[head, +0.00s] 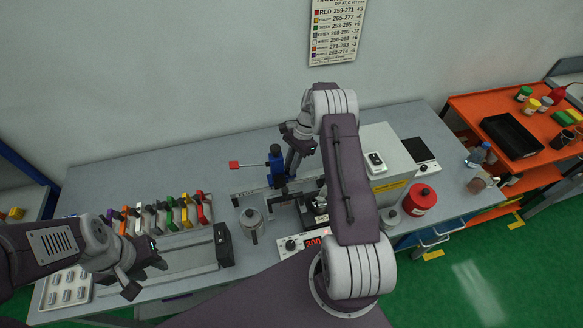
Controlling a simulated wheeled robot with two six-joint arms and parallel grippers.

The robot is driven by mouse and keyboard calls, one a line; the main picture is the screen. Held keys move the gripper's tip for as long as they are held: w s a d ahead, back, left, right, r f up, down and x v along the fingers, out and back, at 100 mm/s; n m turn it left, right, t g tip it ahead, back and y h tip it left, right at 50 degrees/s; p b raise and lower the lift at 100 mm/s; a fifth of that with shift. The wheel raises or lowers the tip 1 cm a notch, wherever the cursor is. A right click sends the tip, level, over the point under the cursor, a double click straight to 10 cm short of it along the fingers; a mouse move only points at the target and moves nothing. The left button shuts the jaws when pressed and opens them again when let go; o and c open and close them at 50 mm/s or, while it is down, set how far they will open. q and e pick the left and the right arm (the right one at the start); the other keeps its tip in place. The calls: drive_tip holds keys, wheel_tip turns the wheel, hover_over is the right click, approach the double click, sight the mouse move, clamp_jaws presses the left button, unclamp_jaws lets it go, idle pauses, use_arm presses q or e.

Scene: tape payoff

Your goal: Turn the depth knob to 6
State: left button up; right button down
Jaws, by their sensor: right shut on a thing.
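A blue upright device (276,166) stands at the middle of the bench, with a red-tipped handle (234,165) sticking out to its left. My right gripper (291,174) reaches down right beside this device and is shut on a small part there, which looks to be the depth knob. The knob and its numbers are hidden by the gripper and too small to read. My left gripper (148,278) is open and empty, with spread fingers, over the front left of the bench.
A rack of coloured-handled tools (164,214) stands left on the grey bench (130,172). A metal pot (251,224) and a box with a red display (310,241) stand near the front middle. A red canister (420,198) is to the right. My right arm covers the bench's middle right.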

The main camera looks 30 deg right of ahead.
idle(0.3)
drive_tip(key=c, duration=1.4)
unclamp_jaws()
drive_tip(key=shift+o, duration=0.2)
